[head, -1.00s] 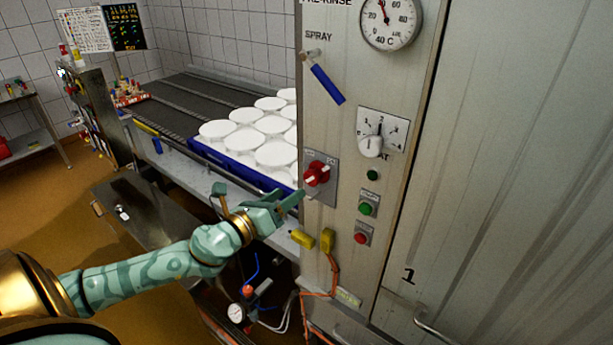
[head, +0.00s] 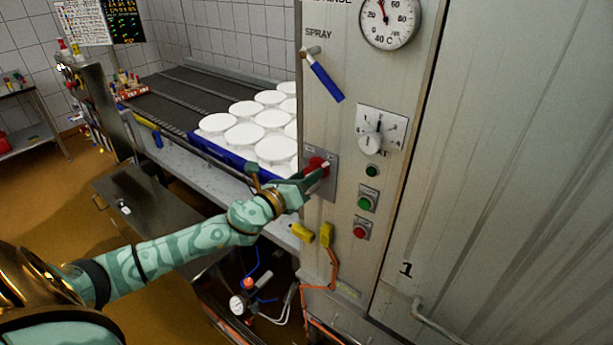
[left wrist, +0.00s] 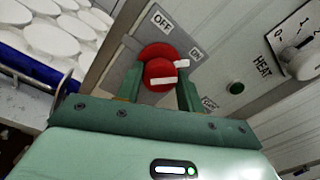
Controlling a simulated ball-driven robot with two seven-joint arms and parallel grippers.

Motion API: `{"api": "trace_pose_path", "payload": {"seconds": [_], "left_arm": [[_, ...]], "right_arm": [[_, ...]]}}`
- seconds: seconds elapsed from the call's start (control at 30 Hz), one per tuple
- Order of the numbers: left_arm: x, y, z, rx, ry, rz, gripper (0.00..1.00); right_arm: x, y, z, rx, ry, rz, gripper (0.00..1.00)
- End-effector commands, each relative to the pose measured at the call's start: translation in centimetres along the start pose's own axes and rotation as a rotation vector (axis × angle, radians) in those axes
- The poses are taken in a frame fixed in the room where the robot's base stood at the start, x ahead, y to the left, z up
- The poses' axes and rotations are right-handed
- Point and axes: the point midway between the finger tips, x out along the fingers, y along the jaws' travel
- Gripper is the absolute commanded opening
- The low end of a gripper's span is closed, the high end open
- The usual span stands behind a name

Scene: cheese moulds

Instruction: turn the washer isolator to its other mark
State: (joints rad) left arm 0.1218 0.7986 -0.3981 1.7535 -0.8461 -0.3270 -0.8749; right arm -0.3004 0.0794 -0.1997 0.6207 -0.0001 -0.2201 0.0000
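The washer isolator is a red rotary knob (head: 317,163) on a grey plate on the steel washer panel. In the left wrist view the knob (left wrist: 160,70) carries white marks, one on its right side close to the ON label (left wrist: 196,53). The OFF label (left wrist: 161,20) is above it. My left gripper (head: 314,177) is at the knob. In the left wrist view its two green fingers stand apart, one on each side of the knob. I cannot tell whether they touch it. My right gripper is not in view.
A blue-handled spray lever (head: 326,82), a white heat dial (head: 371,143) and green (head: 365,204) and red (head: 360,232) buttons share the panel. Yellow connectors (head: 302,233) are below the gripper. White moulds (head: 276,150) in a blue crate stand on the conveyor behind.

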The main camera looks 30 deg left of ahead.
Motion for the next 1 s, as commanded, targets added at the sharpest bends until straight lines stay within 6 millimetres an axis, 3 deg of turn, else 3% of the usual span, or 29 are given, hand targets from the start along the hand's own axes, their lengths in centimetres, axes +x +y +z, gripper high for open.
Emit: {"api": "trace_pose_path", "payload": {"seconds": [0.47,1.0], "left_arm": [[0.01,0.04,-0.01,-0.108,-0.006,-0.002,0.15],[0.00,0.12,0.05,-0.584,-0.028,-0.012,0.15]], "right_arm": [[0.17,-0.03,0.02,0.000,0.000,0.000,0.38],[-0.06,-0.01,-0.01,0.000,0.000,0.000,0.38]]}}
